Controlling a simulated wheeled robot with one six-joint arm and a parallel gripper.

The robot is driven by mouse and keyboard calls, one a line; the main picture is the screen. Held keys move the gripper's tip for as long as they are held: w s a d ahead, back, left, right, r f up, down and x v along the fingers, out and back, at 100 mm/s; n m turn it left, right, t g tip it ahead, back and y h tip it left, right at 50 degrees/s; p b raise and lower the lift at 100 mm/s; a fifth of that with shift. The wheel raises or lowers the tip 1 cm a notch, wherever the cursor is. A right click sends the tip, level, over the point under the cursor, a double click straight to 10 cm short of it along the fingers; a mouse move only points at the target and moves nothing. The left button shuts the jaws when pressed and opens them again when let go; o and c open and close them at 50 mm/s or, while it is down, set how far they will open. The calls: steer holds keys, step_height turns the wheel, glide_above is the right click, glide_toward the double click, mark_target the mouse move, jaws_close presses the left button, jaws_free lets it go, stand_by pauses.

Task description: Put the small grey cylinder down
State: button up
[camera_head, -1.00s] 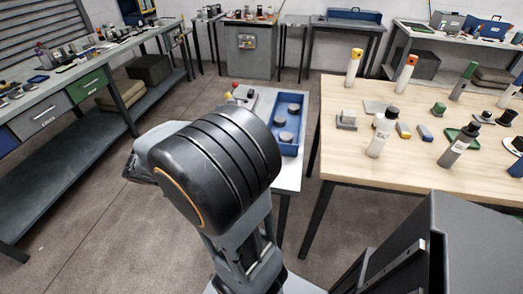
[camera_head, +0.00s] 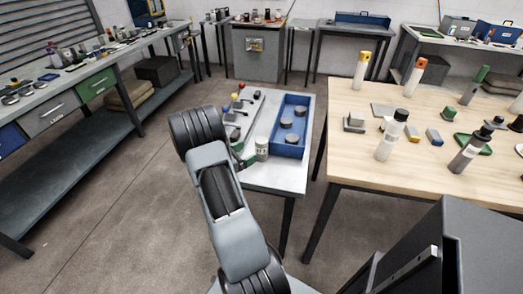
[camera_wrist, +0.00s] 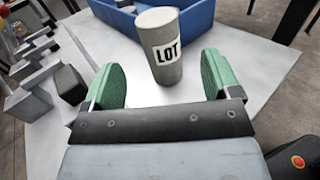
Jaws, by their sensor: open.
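The small grey cylinder (camera_wrist: 163,55), with a white LOT label, stands upright on the white table (camera_wrist: 245,55) in the wrist view. It also shows in the head view (camera_head: 262,148), near the front left corner of the blue tray. My gripper (camera_wrist: 162,82) is open, with one green-padded finger to each side of the cylinder's lower part and a visible gap on both sides. The cylinder stands slightly beyond the fingertips or just between them; I cannot tell which. In the head view my arm hides most of the gripper.
The blue tray (camera_head: 277,146) on the same table holds several grey round pieces. A grey fixture with coloured knobs (camera_head: 240,100) stands left of the tray. The wooden table (camera_head: 350,165) to the right carries bottles and small blocks. Bare table lies in front of the tray.

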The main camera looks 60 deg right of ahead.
mark_target(262, 144)
steer(key=shift+x, duration=3.9)
steer(key=shift+c, duration=0.3)
steer(key=shift+w, duration=0.1)
steer(key=c, duration=1.2)
steer(key=shift+c, duration=0.7)
steer(key=shift+r, duration=0.1)
steer(key=shift+r, duration=0.1)
